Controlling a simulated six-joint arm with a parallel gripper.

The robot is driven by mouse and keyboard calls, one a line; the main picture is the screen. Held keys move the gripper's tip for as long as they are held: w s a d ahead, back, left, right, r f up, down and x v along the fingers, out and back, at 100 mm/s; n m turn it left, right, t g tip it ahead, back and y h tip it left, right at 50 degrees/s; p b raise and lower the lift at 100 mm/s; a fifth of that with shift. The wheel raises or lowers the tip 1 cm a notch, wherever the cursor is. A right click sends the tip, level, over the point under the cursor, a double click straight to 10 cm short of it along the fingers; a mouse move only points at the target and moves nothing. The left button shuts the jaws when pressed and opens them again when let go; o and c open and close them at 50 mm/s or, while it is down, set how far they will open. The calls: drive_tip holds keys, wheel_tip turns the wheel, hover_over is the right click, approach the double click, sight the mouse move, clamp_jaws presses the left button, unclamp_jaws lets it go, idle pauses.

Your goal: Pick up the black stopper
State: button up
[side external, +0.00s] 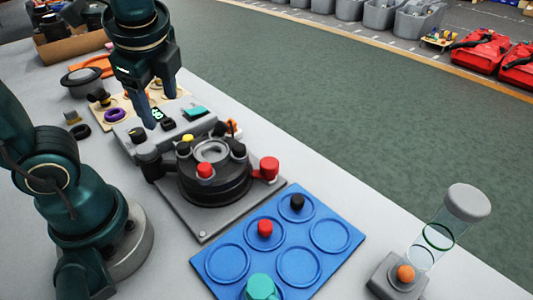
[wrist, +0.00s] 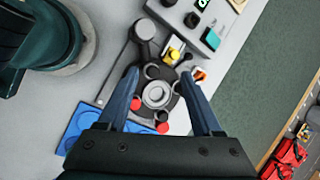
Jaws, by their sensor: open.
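A small black stopper (side external: 297,202) stands upright on the upper right ring of the blue tray (side external: 318,273) in the side view. I cannot tell which one the task means. My gripper (side external: 161,112) is open and empty, pointing down above the control box behind the unit. In the wrist view the unit (wrist: 157,94) shows between my fingers, below them and apart.
Red stoppers stand on the unit (side external: 205,170) and tray (side external: 265,228). A red-topped post (side external: 269,167) rises at the unit's right. A clear cylinder with grey cap (side external: 468,202) stands far right. The control box (side external: 185,122) and ring-holding board crowd the back.

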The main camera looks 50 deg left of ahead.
drive_tip(key=w+a+m+g+y, duration=0.1)
drive_tip(key=w+m+g+y, duration=0.1)
drive_tip(key=w+m+y, duration=0.3)
drive_tip(key=m+t+y, duration=0.1)
drive_tip(key=m+y, duration=0.4)
drive_tip(key=m, duration=0.4)
hover_over(226, 126)
drive_tip(key=d, duration=0.3)
wheel_tip(226, 126, down, 5)
drive_tip(key=shift+s+f, duration=0.1)
drive_tip(key=shift+s, duration=0.05)
drive_tip(key=f, duration=0.1)
drive_tip(key=d+f+m+t, duration=0.1)
drive_tip(key=d+f+m, duration=0.1)
drive_tip(key=f, duration=0.1)
drive_tip(key=shift+s+d+y, duration=0.1)
drive_tip(key=shift+y, duration=0.2)
drive_tip(key=shift+x, duration=2.45)
clamp_jaws()
